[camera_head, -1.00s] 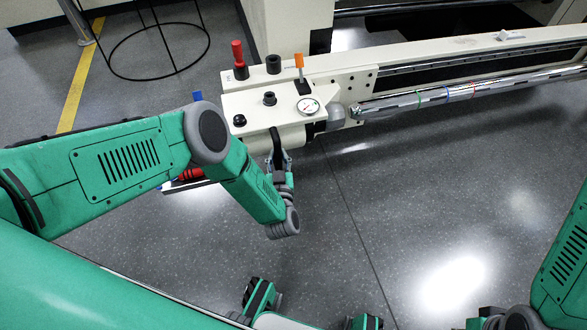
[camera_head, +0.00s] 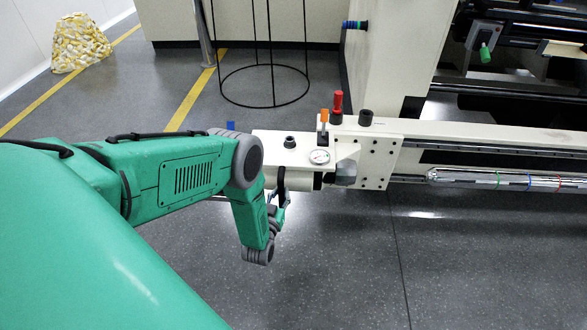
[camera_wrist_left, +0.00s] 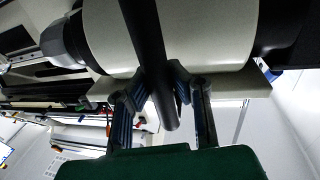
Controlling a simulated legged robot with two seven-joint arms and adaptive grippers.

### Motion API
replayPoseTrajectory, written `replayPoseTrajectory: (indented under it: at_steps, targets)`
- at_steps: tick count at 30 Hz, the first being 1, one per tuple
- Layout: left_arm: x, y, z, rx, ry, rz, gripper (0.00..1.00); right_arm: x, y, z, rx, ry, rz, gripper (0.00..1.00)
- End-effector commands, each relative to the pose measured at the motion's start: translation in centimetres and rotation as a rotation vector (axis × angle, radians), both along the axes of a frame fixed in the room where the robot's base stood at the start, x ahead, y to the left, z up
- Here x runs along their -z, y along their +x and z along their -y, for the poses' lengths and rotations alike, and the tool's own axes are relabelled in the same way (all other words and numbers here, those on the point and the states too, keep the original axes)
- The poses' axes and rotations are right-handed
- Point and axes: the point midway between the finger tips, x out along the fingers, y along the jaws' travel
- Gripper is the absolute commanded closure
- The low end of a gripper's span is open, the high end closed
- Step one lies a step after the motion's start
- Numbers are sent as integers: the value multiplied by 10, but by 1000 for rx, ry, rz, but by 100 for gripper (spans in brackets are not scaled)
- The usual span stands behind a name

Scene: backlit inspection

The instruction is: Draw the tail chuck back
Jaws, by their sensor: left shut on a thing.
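A black handle (camera_head: 281,178) hangs from the housing. My left gripper (camera_head: 281,196) is shut on this handle below the housing. In the left wrist view the dark handle (camera_wrist_left: 150,50) passes between the fingers of the left gripper (camera_wrist_left: 160,88). My right gripper is out of view.
An orange lever (camera_head: 324,120) stands on the housing; a red handle (camera_head: 338,101) and black knob (camera_head: 366,118) stand behind. The long cream bed (camera_head: 480,132) runs right. A black wire stand (camera_head: 264,103) is behind. The floor in front (camera_head: 340,260) is clear.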

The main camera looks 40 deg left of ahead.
Motion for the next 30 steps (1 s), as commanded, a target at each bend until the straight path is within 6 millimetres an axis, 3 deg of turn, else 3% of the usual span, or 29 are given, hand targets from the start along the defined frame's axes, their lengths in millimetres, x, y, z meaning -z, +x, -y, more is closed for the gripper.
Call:
replayPoseTrajectory:
  at_steps: [15,18,30]
  targets:
    - [4,-6,-7,0,-2,-10,100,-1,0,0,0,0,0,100]
    - [4,-6,-7,0,-2,-10,61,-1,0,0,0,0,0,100]
    - [2,-9,-4,1,-2,-5,61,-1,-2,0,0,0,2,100]
